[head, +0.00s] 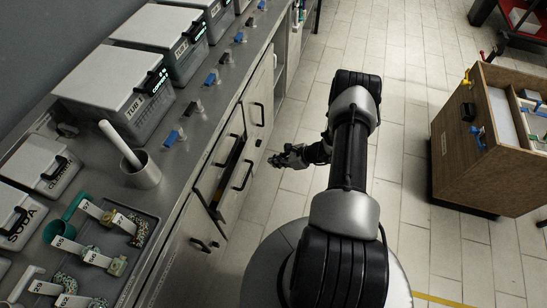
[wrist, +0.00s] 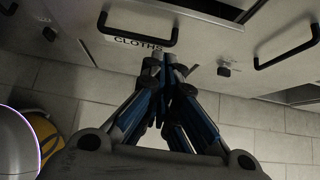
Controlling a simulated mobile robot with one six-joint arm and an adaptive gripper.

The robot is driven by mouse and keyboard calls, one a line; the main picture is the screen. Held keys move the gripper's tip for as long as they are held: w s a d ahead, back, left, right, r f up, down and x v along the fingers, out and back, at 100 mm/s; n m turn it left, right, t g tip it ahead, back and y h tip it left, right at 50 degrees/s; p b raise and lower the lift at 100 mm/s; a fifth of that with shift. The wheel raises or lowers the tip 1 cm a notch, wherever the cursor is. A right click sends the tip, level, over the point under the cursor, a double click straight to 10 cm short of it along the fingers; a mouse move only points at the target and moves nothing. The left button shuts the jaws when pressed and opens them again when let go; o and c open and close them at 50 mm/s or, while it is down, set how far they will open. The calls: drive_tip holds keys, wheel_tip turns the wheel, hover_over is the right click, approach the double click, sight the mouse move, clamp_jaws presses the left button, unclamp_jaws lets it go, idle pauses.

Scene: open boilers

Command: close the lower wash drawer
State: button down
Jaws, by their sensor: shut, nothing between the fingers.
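In the head view a pulled-out drawer (head: 236,193) with a black bar handle stands out from the cabinet front under the counter, a dark gap showing behind its front. It appears to be the lower wash drawer, but no wash label is readable. My gripper (head: 275,160) is just right of this drawer, in front of the cabinets, and looks apart from it. In the wrist view my gripper (wrist: 166,58) is shut and empty, its fingertips in front of a pale panel labelled CLOTHS (wrist: 115,47). Another black-handled front (wrist: 285,40) is to the right, with dark gaps near it.
A wooden cart (head: 490,150) stands at the right. The tiled floor (head: 400,110) between is clear. A yellow object (wrist: 45,135) shows low left in the wrist view.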

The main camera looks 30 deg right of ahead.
drive_tip(key=b, duration=0.3)
approach(243, 165)
wheel_tip(243, 165, down, 2)
drive_tip(key=s, duration=0.1)
drive_tip(key=shift+w+a+f, duration=0.15)
drive_tip(key=shift+w+a, duration=0.45)
drive_tip(key=shift+w, duration=0.3)
drive_tip(key=shift+w+a+f, duration=0.1)
drive_tip(key=shift+w+a, duration=0.5)
drive_tip(key=shift+w, duration=0.3)
drive_tip(key=shift+b, duration=0.3)
